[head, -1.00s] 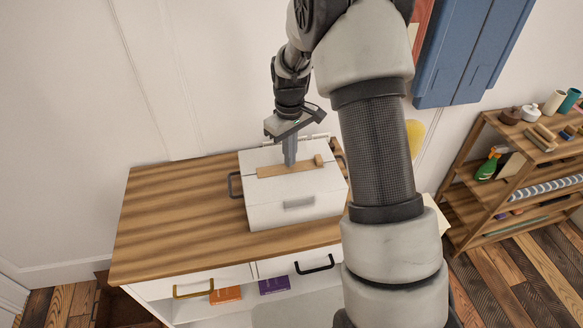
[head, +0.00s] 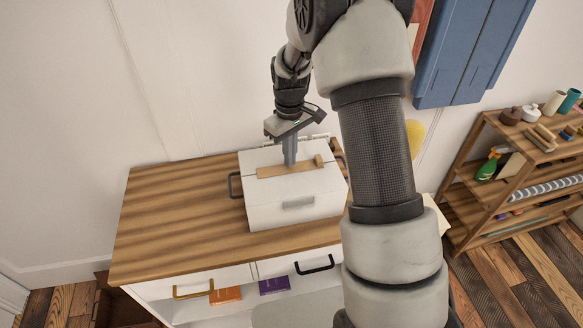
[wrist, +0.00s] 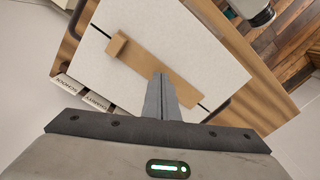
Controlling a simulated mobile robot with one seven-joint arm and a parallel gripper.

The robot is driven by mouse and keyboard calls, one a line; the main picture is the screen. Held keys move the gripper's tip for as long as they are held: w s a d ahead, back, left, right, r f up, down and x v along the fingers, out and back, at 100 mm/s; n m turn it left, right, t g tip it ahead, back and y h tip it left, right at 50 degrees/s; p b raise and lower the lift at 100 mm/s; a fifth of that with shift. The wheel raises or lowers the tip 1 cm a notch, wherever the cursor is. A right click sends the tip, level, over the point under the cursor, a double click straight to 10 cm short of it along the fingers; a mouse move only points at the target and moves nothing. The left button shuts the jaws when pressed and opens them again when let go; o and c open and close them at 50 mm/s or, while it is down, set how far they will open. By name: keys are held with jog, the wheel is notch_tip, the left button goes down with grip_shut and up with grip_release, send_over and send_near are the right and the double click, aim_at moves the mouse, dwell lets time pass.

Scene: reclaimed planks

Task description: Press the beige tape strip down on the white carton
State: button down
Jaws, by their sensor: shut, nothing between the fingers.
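The white carton (head: 268,212) stands on the wooden top of a cabinet, its lid closed along a dark seam. The beige tape strip (head: 268,172) lies along that seam, with a raised tab at its right end; in the wrist view the strip (wrist: 150,65) runs diagonally and its raised end is at the upper left. My gripper (head: 289,164) is shut and empty, pointing down at the strip. In the wrist view its fingertips (wrist: 160,78) overlap the strip near its middle. I cannot tell whether they touch it.
The cabinet top (head: 175,215) is clear left of the carton. Dark handles stick out at the carton's sides. A shelf unit (head: 500,185) with bottles and jars stands at the right. A blue panel (head: 470,50) hangs on the wall.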

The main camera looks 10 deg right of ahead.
jog(key=shift+f+b, duration=0.45)
jog(key=shift+f, duration=0.2)
dwell(0.8)
dwell(0.5)
notch_tip(320, 180, up, 7)
jog(key=p, duration=0.4)
jog(key=shift+p, duration=0.3)
dwell(0.4)
notch_tip(320, 180, up, 9)
jog(key=m+t, duration=0.1)
send_over(292, 176)
jog(key=s+r+m+t+p, duration=0.1)
jog(key=s+r+m+t, duration=0.1)
jog(key=s+r, duration=0.75)
jog(key=s+r+m+t, duration=0.1)
jog(key=s+r, duration=0.1)
jog(key=s, duration=0.5)
jog(key=s+r+m+t, duration=0.1)
jog(key=s+r+m, duration=0.1)
jog(key=s, duration=0.5)
jog(key=shift+s+r+t+p, duration=0.3)
jog(key=shift+s+r+p, duration=0.05)
jog(key=shift+r, duration=0.4)
